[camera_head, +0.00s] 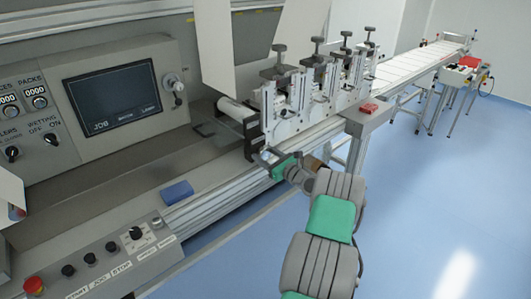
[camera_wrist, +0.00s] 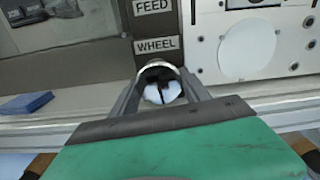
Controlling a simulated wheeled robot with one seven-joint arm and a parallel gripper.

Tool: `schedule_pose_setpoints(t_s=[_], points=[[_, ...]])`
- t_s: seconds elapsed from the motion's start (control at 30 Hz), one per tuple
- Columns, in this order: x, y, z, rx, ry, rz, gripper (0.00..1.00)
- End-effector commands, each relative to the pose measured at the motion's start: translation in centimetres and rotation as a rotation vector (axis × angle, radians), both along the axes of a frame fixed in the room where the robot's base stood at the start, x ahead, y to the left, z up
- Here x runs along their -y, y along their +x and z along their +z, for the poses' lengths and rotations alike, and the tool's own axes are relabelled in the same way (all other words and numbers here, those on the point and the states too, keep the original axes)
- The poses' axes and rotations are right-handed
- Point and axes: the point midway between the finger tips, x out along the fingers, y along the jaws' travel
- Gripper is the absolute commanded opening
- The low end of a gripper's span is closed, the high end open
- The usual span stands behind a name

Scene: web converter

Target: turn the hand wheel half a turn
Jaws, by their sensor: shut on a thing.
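The hand wheel (camera_wrist: 158,68) shows in the wrist view as a small round metal rim below the labels FEED and WHEEL. My gripper (camera_wrist: 160,84) has one finger on each side of it and is shut on it. In the head view my gripper (camera_head: 264,155) is at the front of the machine, below the left end of the row of clamp-like units.
A control panel with a screen (camera_head: 112,95) stands at the left. A button box (camera_head: 110,262) is at the lower left. A blue block (camera_head: 177,192) lies on the ledge, and a red block (camera_head: 369,108) sits right of the units. Open blue floor (camera_head: 440,190) lies right.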

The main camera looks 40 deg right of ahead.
Motion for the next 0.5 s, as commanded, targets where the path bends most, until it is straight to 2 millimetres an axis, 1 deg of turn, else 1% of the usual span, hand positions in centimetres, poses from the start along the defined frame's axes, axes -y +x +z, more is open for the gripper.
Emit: schedule_pose_setpoints(t_s=[0.2, 0.5], points=[[-0.02, -0.04, -0.05, -0.003, 0.076, -0.001, 0.14], [-0.06, -0.04, -0.13, -0.004, 0.102, -0.001, 0.14]])
